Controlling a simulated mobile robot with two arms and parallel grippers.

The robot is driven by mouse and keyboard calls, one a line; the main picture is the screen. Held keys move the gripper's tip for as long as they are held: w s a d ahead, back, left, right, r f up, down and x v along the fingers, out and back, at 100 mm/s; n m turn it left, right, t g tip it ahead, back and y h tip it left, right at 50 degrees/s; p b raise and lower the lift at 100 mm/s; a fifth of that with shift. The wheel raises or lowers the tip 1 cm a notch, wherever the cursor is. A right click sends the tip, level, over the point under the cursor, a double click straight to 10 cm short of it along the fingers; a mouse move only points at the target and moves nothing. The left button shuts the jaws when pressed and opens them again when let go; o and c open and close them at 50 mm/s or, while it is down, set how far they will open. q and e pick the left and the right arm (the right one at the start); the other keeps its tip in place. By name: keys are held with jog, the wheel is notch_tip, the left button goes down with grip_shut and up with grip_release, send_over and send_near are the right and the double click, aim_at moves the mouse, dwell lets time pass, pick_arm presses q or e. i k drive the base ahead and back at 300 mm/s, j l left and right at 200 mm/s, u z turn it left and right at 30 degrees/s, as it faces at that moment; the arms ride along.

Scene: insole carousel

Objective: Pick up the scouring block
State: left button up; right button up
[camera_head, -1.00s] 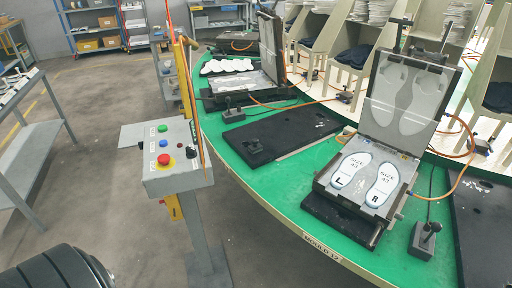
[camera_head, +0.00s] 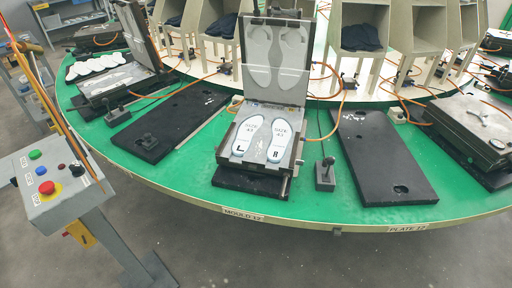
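I cannot pick out a scouring block for certain in the head view. A small dark shape (camera_head: 148,141) is on the left black plate (camera_head: 178,116), too dark to tell what it is. The open mould (camera_head: 228,160) stands on the green carousel table, its lid raised at the back. Neither of my grippers is in view.
The green table (camera_head: 330,205) curves across the view. Another black plate (camera_head: 380,160) lies right of the mould, with a joystick box (camera_head: 325,176) between. A closed mould (camera_head: 470,130) is at the far right. A control box with buttons (camera_head: 48,185) stands at left. Orange hoses cross the table.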

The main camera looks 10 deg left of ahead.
aim_at(150, 142)
jog(key=i+j+u, duration=0.35)
jog(key=i+j, duration=0.15)
jog(key=i, duration=0.3)
